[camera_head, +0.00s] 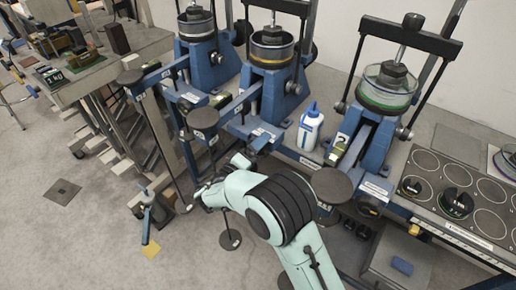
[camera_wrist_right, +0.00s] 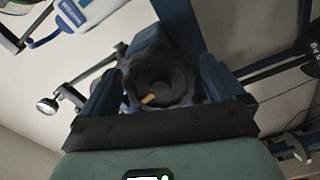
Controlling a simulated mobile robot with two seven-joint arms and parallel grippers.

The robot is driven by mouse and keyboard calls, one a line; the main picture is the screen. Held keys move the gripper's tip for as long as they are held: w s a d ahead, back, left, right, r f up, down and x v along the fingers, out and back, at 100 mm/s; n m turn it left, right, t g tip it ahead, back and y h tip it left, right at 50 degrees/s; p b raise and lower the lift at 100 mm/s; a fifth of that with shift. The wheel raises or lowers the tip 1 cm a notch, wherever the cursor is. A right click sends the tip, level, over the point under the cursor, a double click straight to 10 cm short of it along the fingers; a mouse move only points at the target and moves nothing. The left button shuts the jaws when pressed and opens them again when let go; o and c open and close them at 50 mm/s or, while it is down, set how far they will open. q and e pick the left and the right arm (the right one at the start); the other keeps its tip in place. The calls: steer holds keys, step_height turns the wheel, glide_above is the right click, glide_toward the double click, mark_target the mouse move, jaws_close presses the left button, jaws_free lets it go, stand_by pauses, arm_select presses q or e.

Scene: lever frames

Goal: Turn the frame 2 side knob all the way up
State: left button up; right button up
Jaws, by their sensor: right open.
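Several blue lever frames stand in a row in the head view: a left one (camera_head: 197,62), a middle one (camera_head: 270,90) and a right one (camera_head: 375,145). A plate that looks marked 2 (camera_head: 341,144) is on the right frame. My right arm reaches up from the bottom towards the frames; its jaws are hard to make out there. In the right wrist view my right gripper (camera_wrist_right: 158,88) is open, its fingers on either side of a dark lobed knob (camera_wrist_right: 155,75) with a small yellow mark. I cannot tell whether they touch it. My left gripper is not in view.
A white and blue bottle (camera_head: 310,128) stands between the middle and right frames. Round dark pans (camera_head: 331,185) stick out in front. A panel with ringed places and dark weights (camera_head: 455,203) is at the right. Open floor (camera_head: 75,235) lies at the lower left.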

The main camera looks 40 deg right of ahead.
steer(key=v, duration=0.5)
steer(key=shift+s+a, duration=0.1)
steer(key=shift+a, duration=0.3)
